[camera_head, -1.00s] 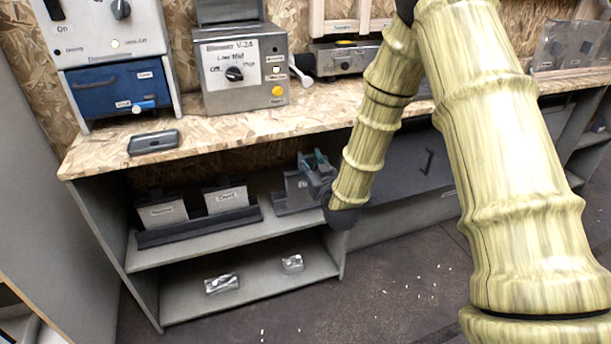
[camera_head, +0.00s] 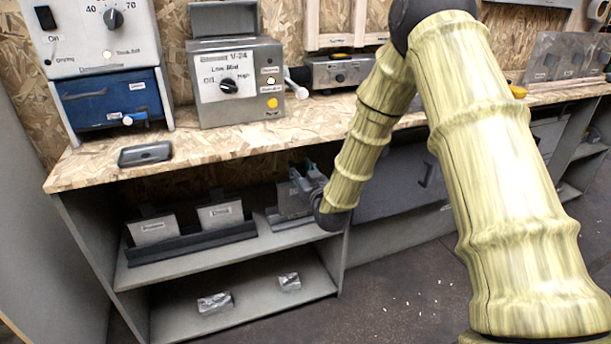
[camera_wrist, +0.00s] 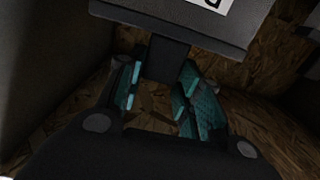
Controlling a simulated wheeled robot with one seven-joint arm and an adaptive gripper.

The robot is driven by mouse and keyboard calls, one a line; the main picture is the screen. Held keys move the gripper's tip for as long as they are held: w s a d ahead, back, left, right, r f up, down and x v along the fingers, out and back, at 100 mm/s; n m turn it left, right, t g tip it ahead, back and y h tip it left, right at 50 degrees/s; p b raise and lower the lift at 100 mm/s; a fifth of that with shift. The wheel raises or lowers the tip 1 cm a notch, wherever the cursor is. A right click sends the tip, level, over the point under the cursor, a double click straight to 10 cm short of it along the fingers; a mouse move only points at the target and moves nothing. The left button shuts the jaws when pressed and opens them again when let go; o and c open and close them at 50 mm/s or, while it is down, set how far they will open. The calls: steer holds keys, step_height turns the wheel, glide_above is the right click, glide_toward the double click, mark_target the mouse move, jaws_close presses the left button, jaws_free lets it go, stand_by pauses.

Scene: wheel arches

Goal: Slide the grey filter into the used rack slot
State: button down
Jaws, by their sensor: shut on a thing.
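The grey filter (camera_head: 290,203) is a flat plate with a white label at the right of the middle shelf. It also shows at the top of the wrist view (camera_wrist: 185,20). My gripper (camera_head: 301,178) is shut on its dark tab; in the wrist view the teal finger pads (camera_wrist: 162,88) stand on both sides of the tab. The filter is upright in or just above a dark holder (camera_head: 275,221); I cannot tell whether it is seated. The long dark rack (camera_head: 190,245) to the left holds two labelled plates. The slot labels are too small to read.
The wooden worktop (camera_head: 230,145) is just above my gripper, and the wood back panel (camera_wrist: 262,85) is close. A grey shelf side wall stands near. Two small silvery blocks (camera_head: 215,303) lie on the lower shelf. A dark flat object (camera_head: 145,154) lies on the worktop.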

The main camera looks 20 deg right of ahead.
steer(key=w, duration=0.1)
steer(key=w+b, duration=0.1)
steer(key=w, duration=0.3)
steer(key=shift+w+f, duration=0.1)
steer(key=shift+f, duration=0.3)
steer(key=shift+f+b, duration=1.2)
steer(key=shift+f, duration=0.95)
steer(key=c, duration=0.9)
jaws_free()
steer(key=s, duration=2.1)
steer(key=shift+d, duration=0.35)
